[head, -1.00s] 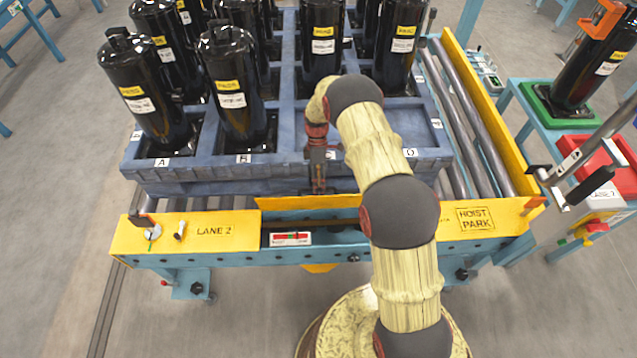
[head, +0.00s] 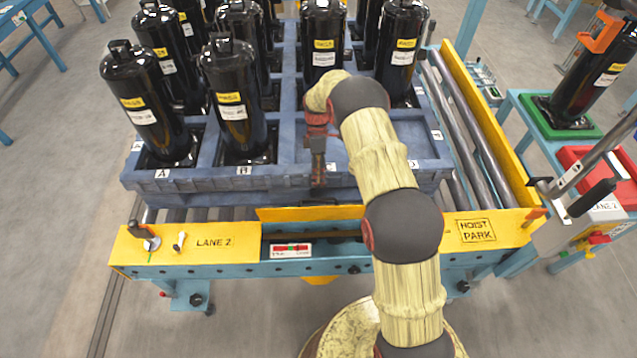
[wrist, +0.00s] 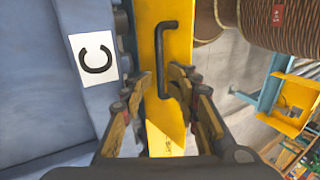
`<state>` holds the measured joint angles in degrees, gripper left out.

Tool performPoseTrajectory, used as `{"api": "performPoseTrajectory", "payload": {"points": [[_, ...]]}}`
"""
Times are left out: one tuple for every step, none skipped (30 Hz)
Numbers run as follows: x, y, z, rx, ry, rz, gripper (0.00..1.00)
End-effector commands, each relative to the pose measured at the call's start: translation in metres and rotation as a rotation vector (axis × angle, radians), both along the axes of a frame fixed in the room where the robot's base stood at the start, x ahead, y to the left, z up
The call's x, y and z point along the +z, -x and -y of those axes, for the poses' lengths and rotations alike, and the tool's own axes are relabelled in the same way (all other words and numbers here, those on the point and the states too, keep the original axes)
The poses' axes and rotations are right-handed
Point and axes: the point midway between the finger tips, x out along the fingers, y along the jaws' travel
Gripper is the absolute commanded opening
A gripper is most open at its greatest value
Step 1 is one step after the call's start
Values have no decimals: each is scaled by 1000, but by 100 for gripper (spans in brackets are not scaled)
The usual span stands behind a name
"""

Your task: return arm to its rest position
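My arm (head: 385,180) reaches from its base at the bottom of the head view, with its elbow bent over the front of the blue pallet (head: 270,185). My gripper (head: 318,180) points down by the pallet's front edge, near the yellow plate (head: 330,213) of the conveyor. In the wrist view my gripper (wrist: 163,98) has its two fingers apart with nothing between the tips. A black bent handle (wrist: 165,58) on the yellow plate shows beyond the fingers; I cannot tell whether they touch it. The pallet's C label (wrist: 93,58) is to the left.
Black compressors (head: 236,100) stand on the pallet behind and left of my arm. The front right pallet cells are empty. A hoist handle (head: 590,198) sticks out at the right, near a red box (head: 595,165) and a compressor on a green tray (head: 565,120).

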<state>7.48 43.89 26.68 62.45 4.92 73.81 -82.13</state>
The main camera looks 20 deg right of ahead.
Motion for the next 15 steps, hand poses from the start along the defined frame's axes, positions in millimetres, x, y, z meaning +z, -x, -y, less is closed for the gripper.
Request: {"api": "performPoseTrajectory", "payload": {"points": [[0,0,0,0,0,0,28],[0,0,0,0,0,0,28],[0,0,0,0,0,-1,28],[0,0,0,0,0,-1,28],[0,0,0,0,0,-1,28],[0,0,0,0,0,-1,28],[0,0,0,0,0,-1,28],[0,0,0,0,0,-1,28],[0,0,0,0,0,-1,28],[0,0,0,0,0,-1,28],[0,0,0,0,0,-1,28],[0,0,0,0,0,-1,28],[1,0,0,-1,0,0,28],[2,0,0,-2,1,2,28],[5,0,0,-5,4,5,28]]}}
